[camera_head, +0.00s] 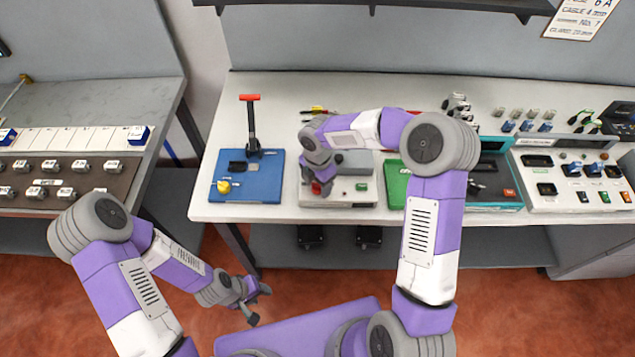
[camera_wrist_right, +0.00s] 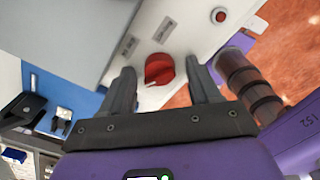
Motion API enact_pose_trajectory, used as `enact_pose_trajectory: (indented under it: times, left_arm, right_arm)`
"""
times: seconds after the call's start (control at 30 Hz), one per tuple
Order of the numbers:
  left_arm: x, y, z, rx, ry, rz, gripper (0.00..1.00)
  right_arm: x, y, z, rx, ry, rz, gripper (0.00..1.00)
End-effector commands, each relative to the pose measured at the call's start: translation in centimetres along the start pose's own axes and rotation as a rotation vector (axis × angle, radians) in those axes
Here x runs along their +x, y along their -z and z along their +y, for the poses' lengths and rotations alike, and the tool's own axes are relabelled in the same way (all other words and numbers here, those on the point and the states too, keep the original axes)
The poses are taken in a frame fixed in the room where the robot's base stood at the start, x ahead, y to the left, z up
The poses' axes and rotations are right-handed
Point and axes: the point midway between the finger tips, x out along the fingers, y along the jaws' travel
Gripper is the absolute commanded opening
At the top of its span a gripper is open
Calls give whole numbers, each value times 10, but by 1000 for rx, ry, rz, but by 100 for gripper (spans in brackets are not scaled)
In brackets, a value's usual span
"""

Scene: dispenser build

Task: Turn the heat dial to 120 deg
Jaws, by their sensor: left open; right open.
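The heat dial, a red round knob (camera_wrist_right: 159,69), sits on the face of a white device (camera_wrist_right: 185,35). In the head view, only a little of its red (camera_head: 321,188) shows under my right gripper (camera_head: 319,180). In the right wrist view, the fingers of my right gripper are open, one on each side of the dial, with gaps showing between them and the knob. The dial's angle marks are too small to read. My left gripper (camera_head: 256,303) is open and empty, low in front of the bench.
A blue board (camera_head: 247,187) with a red-handled lever (camera_head: 251,120) and a yellow knob (camera_head: 224,187) stands left of the white device. A green board (camera_head: 397,182) is on its right. A control panel (camera_head: 560,185) stands further right.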

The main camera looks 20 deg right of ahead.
Motion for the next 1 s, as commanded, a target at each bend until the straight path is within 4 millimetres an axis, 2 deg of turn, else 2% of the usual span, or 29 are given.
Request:
enact_pose_trajectory:
  times: [0.23, 0.6, 1.0]
  left_arm:
    - [0, 0, 0, 0, 0, 0, 43]
    - [0, 0, 0, 0, 0, 0, 43]
    - [3, 0, -1, 0, 0, 0, 43]
  right_arm:
    - [1, 0, 0, 0, 0, 0, 62]
    - [0, 0, 0, -1, 0, -1, 7]
    - [0, 0, 0, 88, -1, -3, 7]
